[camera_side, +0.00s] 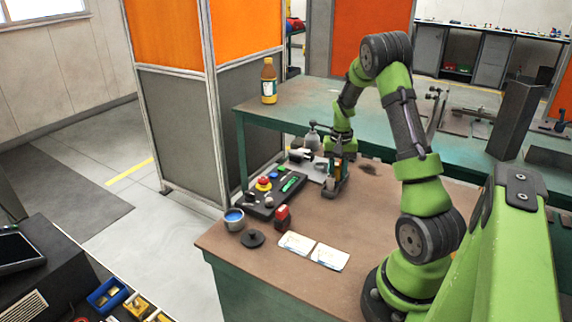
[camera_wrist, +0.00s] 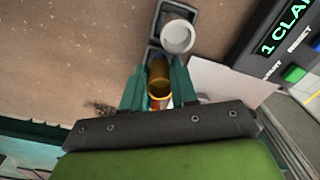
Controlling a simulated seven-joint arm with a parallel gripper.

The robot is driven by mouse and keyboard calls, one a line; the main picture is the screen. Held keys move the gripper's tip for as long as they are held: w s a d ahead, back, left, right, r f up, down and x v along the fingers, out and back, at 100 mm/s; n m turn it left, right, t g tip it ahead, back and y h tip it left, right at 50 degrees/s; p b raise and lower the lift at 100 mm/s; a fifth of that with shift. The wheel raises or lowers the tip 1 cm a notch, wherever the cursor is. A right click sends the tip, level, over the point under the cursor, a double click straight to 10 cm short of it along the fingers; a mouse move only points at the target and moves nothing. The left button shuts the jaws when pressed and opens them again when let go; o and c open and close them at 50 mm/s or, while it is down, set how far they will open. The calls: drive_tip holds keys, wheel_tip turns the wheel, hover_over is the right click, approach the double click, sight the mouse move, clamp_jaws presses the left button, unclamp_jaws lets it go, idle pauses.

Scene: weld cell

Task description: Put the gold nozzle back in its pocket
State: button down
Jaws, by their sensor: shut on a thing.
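The gold nozzle (camera_wrist: 158,78) is between the two teal fingers of my gripper (camera_wrist: 157,88) in the wrist view. The fingers are shut on it; its lower end is partly hidden by the gripper. A dark pocketed holder (camera_wrist: 153,54) is just beyond the nozzle, with a pale grey cylinder (camera_wrist: 178,36) standing in one pocket. In the side view my gripper (camera_side: 336,172) is low over the dark holder (camera_side: 333,190) on the brown bench. I cannot tell whether the nozzle's end is inside a pocket or above it.
A control panel (camera_wrist: 272,62) with a green display lies to the right in the wrist view; the side view shows its buttons (camera_side: 264,183). A blue-topped cup (camera_side: 234,219), a black disc (camera_side: 253,239), a red object (camera_side: 283,216) and white cards (camera_side: 329,256) lie nearer the front.

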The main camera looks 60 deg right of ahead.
sight(338, 167)
drive_tip(key=shift+f, duration=0.2)
drive_tip(key=c, duration=0.9)
unclamp_jaws()
drive_tip(key=shift+f, duration=0.1)
wheel_tip(338, 167, up, 12)
drive_tip(key=w+a+r+n+t, duration=0.25)
drive_tip(key=a+r, duration=0.35)
drive_tip(key=a, duration=0.4)
drive_tip(key=s+a+r+n+t, duration=0.1)
drive_tip(key=s+a+n, duration=0.1)
drive_tip(key=a, duration=0.6)
drive_tip(key=s+a+r+n+t+y, duration=0.1)
drive_tip(key=s+a+n+t, duration=0.1)
drive_tip(key=a, duration=0.7)
drive_tip(key=s+a+r+n+t+y, duration=0.1)
drive_tip(key=s+a+n, duration=0.1)
drive_tip(key=a, duration=0.6)
drive_tip(key=shift+s+a+r+t, duration=0.15)
drive_tip(key=shift+s+r+t, duration=0.05)
drive_tip(key=shift+s, duration=0.25)
drive_tip(key=shift+s+a+r+t, duration=0.15)
drive_tip(key=shift+s, duration=0.25)
